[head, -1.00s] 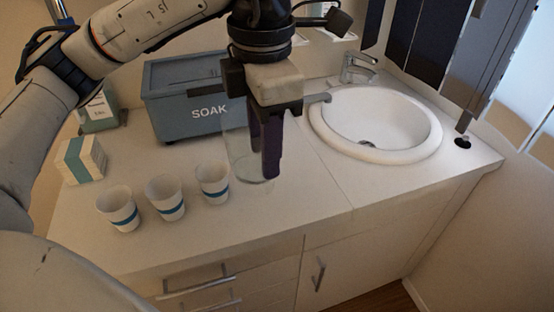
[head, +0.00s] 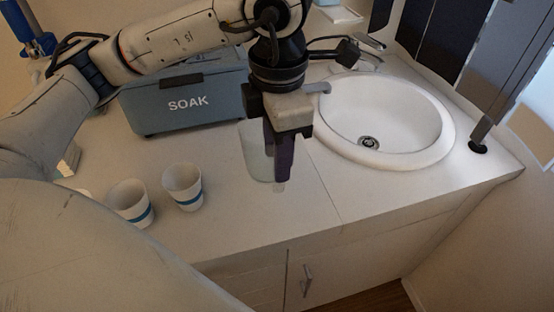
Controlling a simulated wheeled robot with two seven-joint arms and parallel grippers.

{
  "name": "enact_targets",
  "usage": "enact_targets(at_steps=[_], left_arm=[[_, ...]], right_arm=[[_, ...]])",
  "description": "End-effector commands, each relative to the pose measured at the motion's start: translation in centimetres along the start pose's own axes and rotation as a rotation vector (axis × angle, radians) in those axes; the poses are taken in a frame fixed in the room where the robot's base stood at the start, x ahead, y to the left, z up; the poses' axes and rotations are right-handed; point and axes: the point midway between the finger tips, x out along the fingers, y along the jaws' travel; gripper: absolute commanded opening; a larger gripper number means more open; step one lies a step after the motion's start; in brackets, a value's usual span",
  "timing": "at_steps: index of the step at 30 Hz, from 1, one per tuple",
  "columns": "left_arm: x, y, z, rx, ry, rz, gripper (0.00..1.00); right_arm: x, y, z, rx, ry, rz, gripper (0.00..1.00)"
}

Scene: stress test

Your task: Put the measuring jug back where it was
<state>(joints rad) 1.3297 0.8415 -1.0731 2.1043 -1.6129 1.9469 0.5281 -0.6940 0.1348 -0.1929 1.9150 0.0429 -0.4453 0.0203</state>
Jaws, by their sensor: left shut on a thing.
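The measuring jug (head: 254,153) is a clear, pale, see-through vessel over the middle of the counter, in front of the blue-grey SOAK box. My left gripper (head: 278,172) reaches down from above, with its dark fingers at the jug's right side, and is shut on it. The fingers cover part of the jug. Its base is faint, so I cannot tell whether it touches the counter. My right gripper is not in view.
Two white cups with blue bands, one (head: 182,187) nearer the jug and one (head: 131,204) further left, stand on the counter (head: 270,220). The SOAK box (head: 185,118) is behind. The sink (head: 428,150) is at right. Counter front of the jug is clear.

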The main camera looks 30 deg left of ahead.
Motion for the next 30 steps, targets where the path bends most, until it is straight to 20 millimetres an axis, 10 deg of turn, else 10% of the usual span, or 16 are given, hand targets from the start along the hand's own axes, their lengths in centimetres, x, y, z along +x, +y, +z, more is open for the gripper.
enact_targets(at_steps=[15, 16, 19, 30], left_arm=[[2.5, -0.1, 0.0, -0.001, -0.001, 0.001, 0.0], [2.5, -0.1, 0.0, -0.001, 0.0, 0.0, 0.37], [2.3, -0.1, 0.0, -0.001, 0.0, 0.0, 0.53], [1.9, -0.1, 0.0, -0.001, 0.0, 0.0, 0.54]], right_arm=[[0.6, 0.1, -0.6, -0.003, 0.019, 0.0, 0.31], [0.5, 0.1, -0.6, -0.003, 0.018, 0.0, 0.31], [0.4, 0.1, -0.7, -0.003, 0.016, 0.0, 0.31], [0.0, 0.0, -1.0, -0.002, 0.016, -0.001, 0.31]])
